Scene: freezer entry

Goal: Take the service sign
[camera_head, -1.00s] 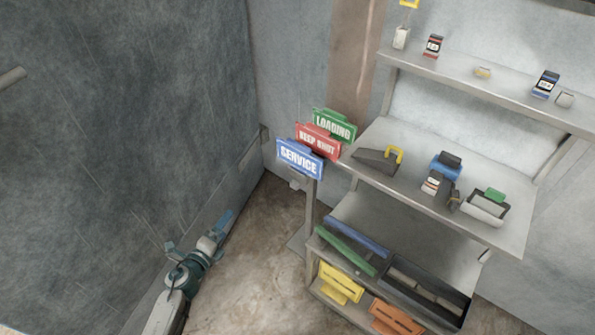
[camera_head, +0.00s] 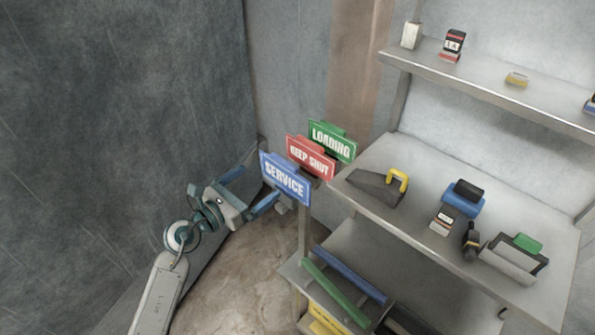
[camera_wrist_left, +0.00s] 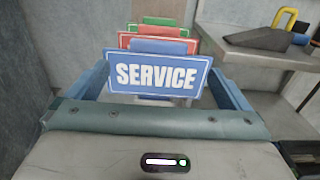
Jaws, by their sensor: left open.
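The blue service sign (camera_head: 285,178) with white letters hangs at the front of a row of signs at the shelf unit's left end. Behind it are the red KEEP SHUT sign (camera_head: 310,157) and the green LOADING sign (camera_head: 332,141). My left gripper (camera_head: 250,188) is open just left of the service sign, its fingers spread. In the left wrist view the service sign (camera_wrist_left: 156,76) faces me, centred between the two blue fingers. I cannot tell whether it is fully between the fingertips. My right gripper is not in view.
The metal shelf unit (camera_head: 440,160) stands to the right, its middle shelf edge close to the signs. It carries a dark wedge with a yellow handle (camera_head: 378,187) and several small items. A grey wall (camera_head: 110,110) is close on the left.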

